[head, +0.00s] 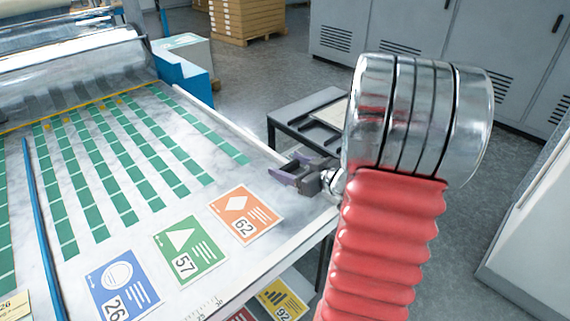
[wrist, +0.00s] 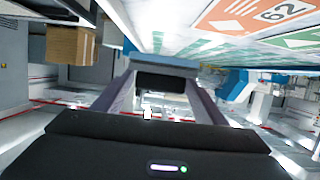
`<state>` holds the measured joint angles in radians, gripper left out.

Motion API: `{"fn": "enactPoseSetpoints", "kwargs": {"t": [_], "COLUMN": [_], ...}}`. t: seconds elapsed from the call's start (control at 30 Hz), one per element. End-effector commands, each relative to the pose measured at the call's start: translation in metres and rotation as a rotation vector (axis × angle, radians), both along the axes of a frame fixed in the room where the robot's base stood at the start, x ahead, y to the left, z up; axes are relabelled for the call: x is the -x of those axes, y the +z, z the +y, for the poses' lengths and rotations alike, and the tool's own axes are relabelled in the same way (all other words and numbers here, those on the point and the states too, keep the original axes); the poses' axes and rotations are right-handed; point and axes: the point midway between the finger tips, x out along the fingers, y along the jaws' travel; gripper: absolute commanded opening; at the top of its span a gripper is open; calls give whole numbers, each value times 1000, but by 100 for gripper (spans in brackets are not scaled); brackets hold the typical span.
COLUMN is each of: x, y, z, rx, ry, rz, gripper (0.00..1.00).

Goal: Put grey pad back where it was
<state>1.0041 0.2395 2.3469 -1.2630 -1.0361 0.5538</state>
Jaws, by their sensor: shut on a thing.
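My gripper (head: 286,172) is over the right edge of the white laminator table, to the right of the orange card 62. Its two purple-grey fingers point left. In the wrist view the fingers reach forward, and a dark grey block, which looks like the grey pad (wrist: 160,82), sits between their tips. My gripper is shut on it. In the head view the pad can hardly be told apart from the fingers. A dark slotted stand (head: 290,113) is just behind my gripper; my arm hides its right part.
The table (head: 190,205) carries rows of green labels, a blue card 26 (head: 122,287), a green card 57 (head: 189,251) and the orange card 62 (head: 244,214). A blue rod (head: 43,235) lies at left. Rollers (head: 75,75) stand behind. Grey cabinets (head: 400,30) line the back.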

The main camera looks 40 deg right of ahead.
Motion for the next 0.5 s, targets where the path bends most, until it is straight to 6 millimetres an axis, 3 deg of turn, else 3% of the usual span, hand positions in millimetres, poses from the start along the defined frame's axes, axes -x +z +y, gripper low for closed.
{"fn": "enactPoseSetpoints", "kwargs": {"t": [0.23, 0.5], "x": [-22, -69], "y": [4, 9], "z": [17, 62], "rx": [0, 0], "ry": [3, 1], "rz": [-1, -1], "gripper": [40, 40]}}
